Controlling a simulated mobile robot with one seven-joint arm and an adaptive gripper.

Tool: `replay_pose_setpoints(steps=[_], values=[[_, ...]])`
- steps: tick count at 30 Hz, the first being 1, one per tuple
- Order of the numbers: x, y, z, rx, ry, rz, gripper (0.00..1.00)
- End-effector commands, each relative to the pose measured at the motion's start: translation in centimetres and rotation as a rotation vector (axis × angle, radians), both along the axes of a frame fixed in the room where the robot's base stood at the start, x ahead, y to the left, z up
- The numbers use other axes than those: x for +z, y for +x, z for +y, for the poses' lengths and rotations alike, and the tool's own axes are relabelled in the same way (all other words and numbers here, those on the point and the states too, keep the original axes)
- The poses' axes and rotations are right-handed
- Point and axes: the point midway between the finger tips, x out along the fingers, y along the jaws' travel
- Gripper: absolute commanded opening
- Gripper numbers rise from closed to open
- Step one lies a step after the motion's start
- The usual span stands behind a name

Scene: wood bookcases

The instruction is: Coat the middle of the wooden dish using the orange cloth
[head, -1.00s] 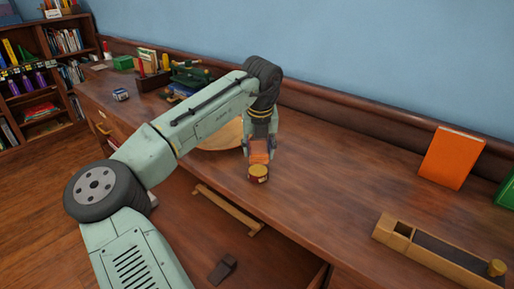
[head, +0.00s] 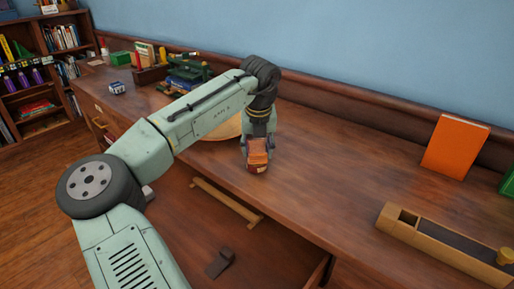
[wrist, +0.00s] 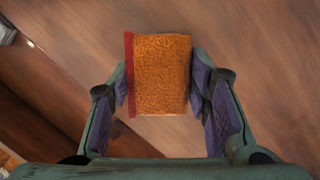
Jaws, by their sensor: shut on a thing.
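My gripper (head: 257,158) is shut on the orange cloth (head: 257,148), a thick, rough pad with a red edge along one side. The cloth (wrist: 161,75) sits between both finger pads in the wrist view. In the head view the gripper is low over the bench, near its front edge. The wooden dish (head: 228,130) lies on the bench left of and behind the gripper, largely hidden by my arm.
The wooden bench (head: 330,165) is clear right of the gripper. An orange book (head: 455,147) leans at the back right. A long wooden box (head: 440,245) lies at the front right. Green and red tools (head: 185,75) stand at the back left.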

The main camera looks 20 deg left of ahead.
Motion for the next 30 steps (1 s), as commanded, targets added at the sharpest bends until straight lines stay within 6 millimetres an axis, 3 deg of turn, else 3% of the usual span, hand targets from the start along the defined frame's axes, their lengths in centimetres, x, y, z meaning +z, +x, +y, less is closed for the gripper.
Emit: replay_pose_setpoints(steps=[30], values=[[-1.0,0.0,0.0,0.000,0.000,0.000,0.22]])
